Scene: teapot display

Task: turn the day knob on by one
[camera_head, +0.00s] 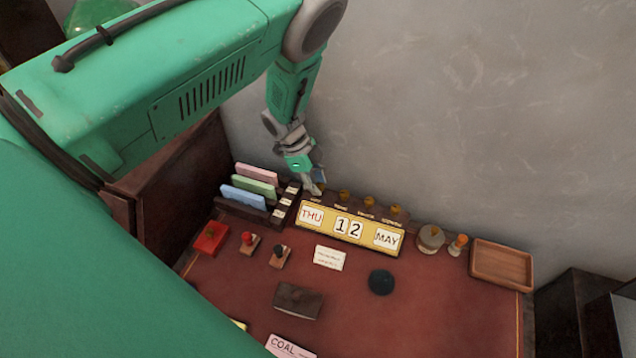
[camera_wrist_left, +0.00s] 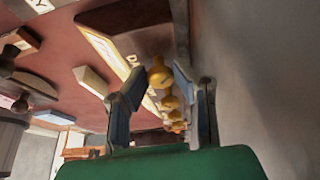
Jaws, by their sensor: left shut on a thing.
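The yellow calendar (camera_head: 328,232) stands at the back of the red desk and reads THU, 12, MAY. A row of brass knobs runs along its top, with one (camera_head: 344,195) beside my gripper. My left gripper (camera_head: 316,188) reaches down to the calendar's left end and mostly hides the leftmost knob there. My right gripper is in neither view.
A rack with coloured cards (camera_head: 245,197) stands close left of the calendar. A bell-like object (camera_head: 430,238) and a wooden tray (camera_head: 502,264) are to the right. Stamps (camera_head: 280,257), a white card (camera_head: 330,258) and a dark round object (camera_head: 381,282) lie in front. The wall is close behind.

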